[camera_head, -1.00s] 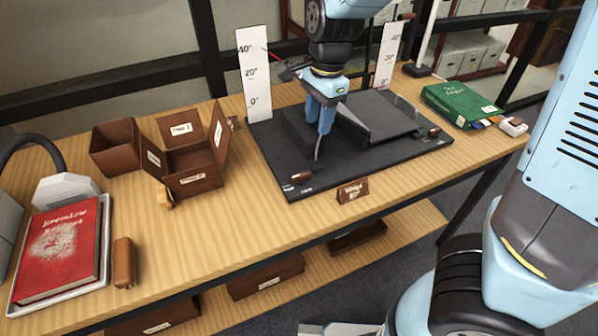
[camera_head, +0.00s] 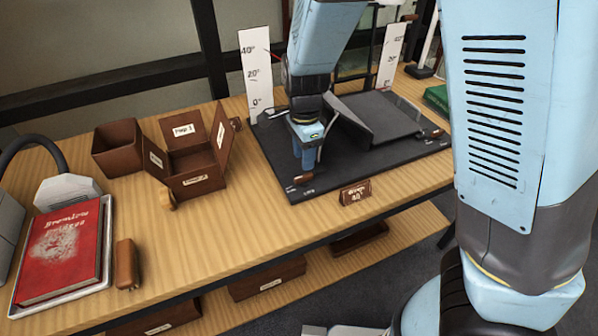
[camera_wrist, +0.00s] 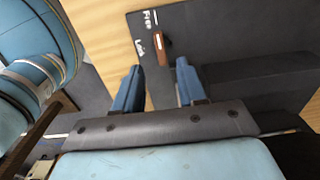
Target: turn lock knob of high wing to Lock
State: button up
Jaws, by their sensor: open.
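A black book cradle (camera_head: 345,165) lies on the wooden table, with a tilted grey panel (camera_head: 380,115) on its right side. A brown lock knob (camera_head: 304,178) sits at its front left corner; a second brown knob (camera_head: 432,134) is at the right. In the wrist view the near knob (camera_wrist: 162,47) has white "Free" and "Lock" labels beside it. I cannot tell clearly which label it points to. My gripper (camera_head: 307,168) points down just behind the near knob. In the wrist view my gripper (camera_wrist: 160,66) is open and empty, its fingertips spread wider than the knob.
White angle scales (camera_head: 256,75) and (camera_head: 390,55) stand behind the cradle. A small brown sign (camera_head: 355,193) reading "40°" stands at the front edge. Brown boxes (camera_head: 190,160), a red book (camera_head: 65,250) and a brown block (camera_head: 126,264) lie left.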

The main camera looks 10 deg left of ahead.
aim_at(303, 177)
notch_tip(303, 177, down, 7)
jog(key=shift+r, duration=0.2)
jog(key=shift+c, duration=0.4)
grip_shut()
